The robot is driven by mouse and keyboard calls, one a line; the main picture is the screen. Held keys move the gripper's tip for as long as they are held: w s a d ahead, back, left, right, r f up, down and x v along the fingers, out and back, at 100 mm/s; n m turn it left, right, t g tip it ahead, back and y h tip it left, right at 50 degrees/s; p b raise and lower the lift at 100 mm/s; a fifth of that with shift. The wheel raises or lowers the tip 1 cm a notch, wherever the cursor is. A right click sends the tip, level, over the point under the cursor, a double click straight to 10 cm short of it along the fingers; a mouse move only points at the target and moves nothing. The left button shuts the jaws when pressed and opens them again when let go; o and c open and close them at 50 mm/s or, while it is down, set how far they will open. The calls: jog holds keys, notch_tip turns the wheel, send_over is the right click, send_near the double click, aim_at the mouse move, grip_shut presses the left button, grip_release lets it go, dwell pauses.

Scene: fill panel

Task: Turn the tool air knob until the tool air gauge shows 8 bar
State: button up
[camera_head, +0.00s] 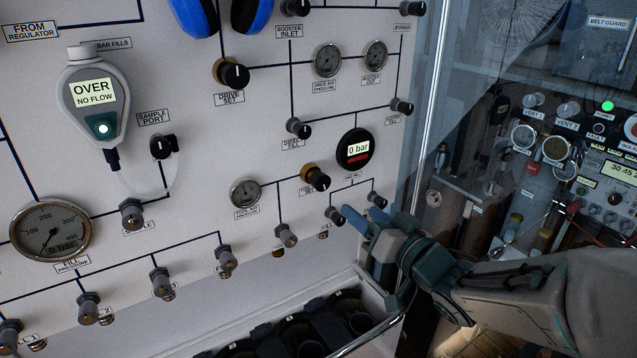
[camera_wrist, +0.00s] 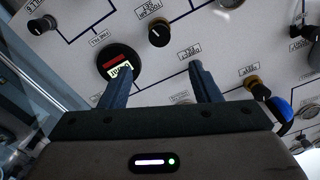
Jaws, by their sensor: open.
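The tool air knob (camera_head: 318,180), black with a brass collar, sticks out of the white panel near its lower right in the head view. It also shows in the wrist view (camera_wrist: 160,33), above the gap between the fingers. The tool air gauge (camera_head: 245,192) is a small round dial left of the knob; its needle is too small to read. A round dial at the top edge of the wrist view is cut off. My gripper (camera_head: 362,213) is open and empty, right of and below the knob, apart from it. Both fingers (camera_wrist: 157,82) show in the wrist view.
A black digital gauge (camera_head: 355,149) reading 0 bar sits above right of the knob. Small valve knobs (camera_head: 335,215) are close to my fingertips. A glass pane (camera_head: 430,110) stands at the right, and a bin with dark round openings (camera_head: 302,335) lies below.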

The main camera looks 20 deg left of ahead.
aim_at(324, 182)
jog(key=w+a+n+p, duration=0.1)
jog(key=w+a, duration=0.2)
jog(key=w+a+n+p, duration=0.1)
jog(key=w+a+n, duration=0.1)
jog(key=w+a, duration=0.1)
jog(key=w+a+n+p, duration=0.1)
jog(key=w+a, duration=0.2)
jog(key=a, duration=0.1)
jog(key=shift+a+n+p, duration=0.3)
jog(key=shift+n+p, duration=0.1)
dwell(0.4)
jog(key=c, duration=1)
